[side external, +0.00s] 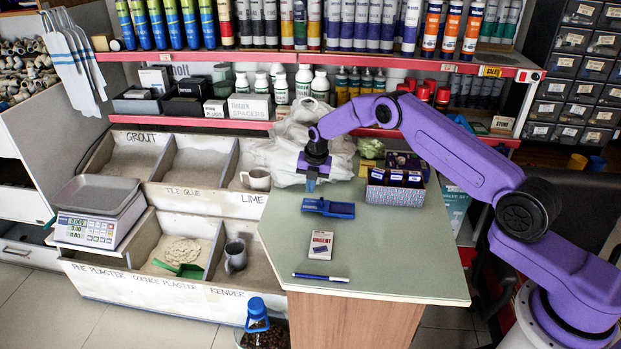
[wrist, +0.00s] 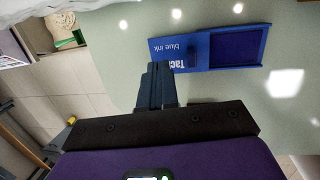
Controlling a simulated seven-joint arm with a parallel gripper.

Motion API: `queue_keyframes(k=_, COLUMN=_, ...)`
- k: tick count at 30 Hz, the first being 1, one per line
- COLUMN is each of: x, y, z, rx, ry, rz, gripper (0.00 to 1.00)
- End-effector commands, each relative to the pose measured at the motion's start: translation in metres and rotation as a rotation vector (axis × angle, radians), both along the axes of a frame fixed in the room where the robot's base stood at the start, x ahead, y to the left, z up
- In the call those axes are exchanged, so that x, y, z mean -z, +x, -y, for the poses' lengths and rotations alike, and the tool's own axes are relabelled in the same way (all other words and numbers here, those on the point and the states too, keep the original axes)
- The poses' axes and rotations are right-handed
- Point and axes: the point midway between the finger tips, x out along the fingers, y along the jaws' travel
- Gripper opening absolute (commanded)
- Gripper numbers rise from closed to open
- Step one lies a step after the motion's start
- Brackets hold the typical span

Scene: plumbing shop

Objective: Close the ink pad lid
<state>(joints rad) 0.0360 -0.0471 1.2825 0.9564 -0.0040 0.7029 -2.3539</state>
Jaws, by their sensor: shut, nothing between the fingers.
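The blue ink pad (side external: 328,208) lies on the green-grey counter top, and it also shows in the wrist view (wrist: 210,48). Its lid (wrist: 181,50), marked "blue ink", lies over the left part. The dark blue pad surface (wrist: 237,46) is uncovered on the right. My gripper (side external: 311,184) is above the left end of the ink pad, pointing down, with its fingers together and empty. In the wrist view the fingertips (wrist: 157,69) show just beside the lid's left end. I cannot tell whether they touch it.
A patterned box (side external: 396,192) with blue-labelled slots stands behind right of the ink pad. A white "URGENT" box (side external: 321,245) and a blue pen (side external: 321,277) lie nearer the front. Plastic bags (side external: 300,150) sit behind. The counter's front right is clear.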

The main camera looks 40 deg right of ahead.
Motion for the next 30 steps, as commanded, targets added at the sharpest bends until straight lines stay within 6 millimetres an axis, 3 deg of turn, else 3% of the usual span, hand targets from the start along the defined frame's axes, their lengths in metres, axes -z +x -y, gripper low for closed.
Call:
queue_keyframes(k=6, x=0.029, y=0.0, z=0.0, rx=0.001, ry=-0.001, rz=-0.001, gripper=0.0)
queue_keyframes(k=15, x=0.056, y=0.0, z=0.0, rx=0.001, ry=0.001, rz=-0.001, gripper=0.0)
queue_keyframes(k=30, x=0.062, y=-0.001, z=0.0, rx=0.001, ry=0.0, rz=-0.003, gripper=0.0)
